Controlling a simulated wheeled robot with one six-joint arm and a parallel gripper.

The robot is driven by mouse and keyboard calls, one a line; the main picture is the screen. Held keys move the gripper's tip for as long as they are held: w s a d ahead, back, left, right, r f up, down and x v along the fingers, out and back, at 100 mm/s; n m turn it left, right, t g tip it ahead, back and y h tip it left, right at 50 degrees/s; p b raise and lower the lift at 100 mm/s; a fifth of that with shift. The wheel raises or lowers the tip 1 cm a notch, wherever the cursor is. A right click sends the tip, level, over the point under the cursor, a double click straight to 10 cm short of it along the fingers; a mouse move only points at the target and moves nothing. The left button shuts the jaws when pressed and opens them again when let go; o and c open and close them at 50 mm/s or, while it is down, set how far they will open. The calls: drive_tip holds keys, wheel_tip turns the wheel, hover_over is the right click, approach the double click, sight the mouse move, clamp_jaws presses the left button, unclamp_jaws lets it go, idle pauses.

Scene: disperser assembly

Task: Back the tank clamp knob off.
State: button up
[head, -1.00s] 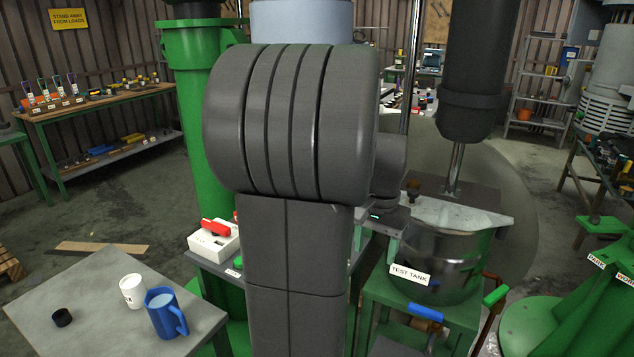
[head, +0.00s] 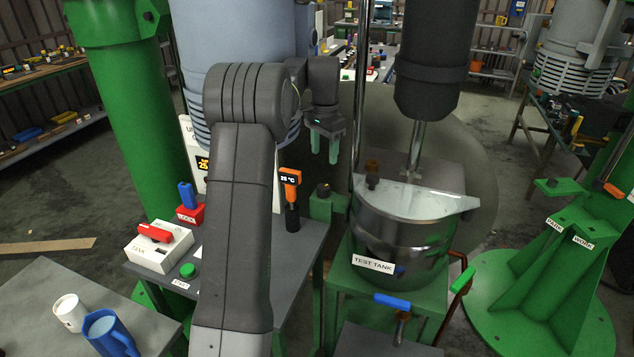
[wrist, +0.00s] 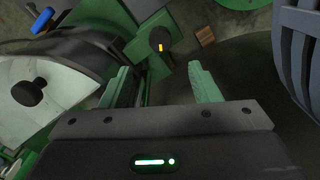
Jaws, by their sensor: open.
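The metal test tank (head: 385,240) stands on a green stand, under a half lid. A dark round knob (head: 323,189) tops a green block just left of the tank; I take it for the clamp knob. In the wrist view a dark knob with a yellow mark (wrist: 160,40) shows beyond the gap between my fingers. My gripper (head: 324,158) has green fingers, open and empty, pointing down above the knob and apart from it. It also shows in the wrist view (wrist: 160,70).
A lid with a dark knob (wrist: 28,92) lies close beside my fingers in the wrist view. A grey shaft (head: 417,150) rises from the tank. An orange thermometer (head: 290,185) stands left of the knob. A blue-handled lever (head: 392,300) is in front of the tank.

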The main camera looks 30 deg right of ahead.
sight(324, 186)
wheel_tip(324, 186, down, 12)
drive_tip(key=shift+r+p, duration=0.1)
drive_tip(key=shift+p, duration=0.45)
drive_tip(key=c, duration=1)
